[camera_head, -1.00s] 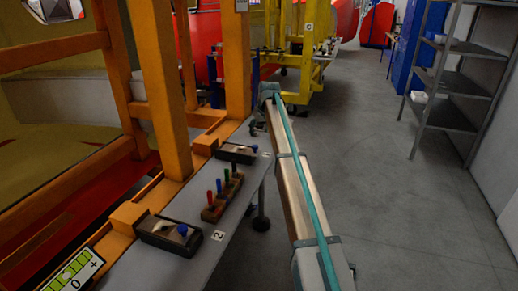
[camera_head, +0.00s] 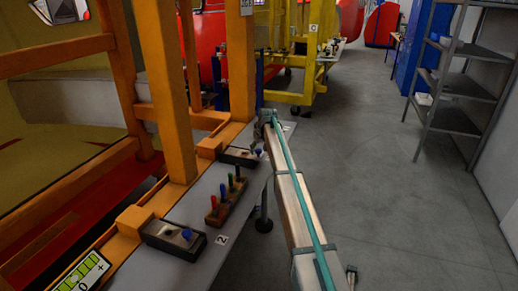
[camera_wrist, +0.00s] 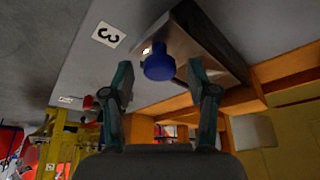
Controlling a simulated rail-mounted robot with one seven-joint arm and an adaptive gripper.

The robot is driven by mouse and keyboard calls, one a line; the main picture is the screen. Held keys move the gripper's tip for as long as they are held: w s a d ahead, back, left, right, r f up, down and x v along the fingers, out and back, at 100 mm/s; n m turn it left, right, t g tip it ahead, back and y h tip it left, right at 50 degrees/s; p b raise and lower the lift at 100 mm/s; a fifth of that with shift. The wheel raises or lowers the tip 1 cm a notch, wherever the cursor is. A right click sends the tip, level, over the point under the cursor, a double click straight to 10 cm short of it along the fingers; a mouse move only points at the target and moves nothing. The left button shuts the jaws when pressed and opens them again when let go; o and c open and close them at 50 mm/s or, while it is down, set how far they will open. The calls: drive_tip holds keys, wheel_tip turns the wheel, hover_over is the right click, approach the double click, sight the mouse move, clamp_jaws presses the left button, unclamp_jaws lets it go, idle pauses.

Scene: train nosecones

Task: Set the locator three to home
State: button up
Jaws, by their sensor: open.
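Locator three is a dark box with a metal top (camera_wrist: 192,45) and a blue knob (camera_wrist: 159,66), next to a "3" label (camera_wrist: 108,34) in the wrist view. In the head view, its box (camera_head: 236,157) sits at the far end of the grey shelf. My gripper (camera_wrist: 159,70) is open, with one finger on each side of the blue knob in the picture. Whether the fingers touch the knob cannot be told. In the head view, my gripper (camera_head: 262,132) is small and partly hidden by my arm, just above the locator.
Another locator box (camera_head: 172,240) lies nearer, beside a "2" label (camera_head: 221,240). An orange frame (camera_head: 165,100) rises at the left. The floor (camera_head: 400,200) at the right is clear.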

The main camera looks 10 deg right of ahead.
clamp_jaws()
idle(0.3)
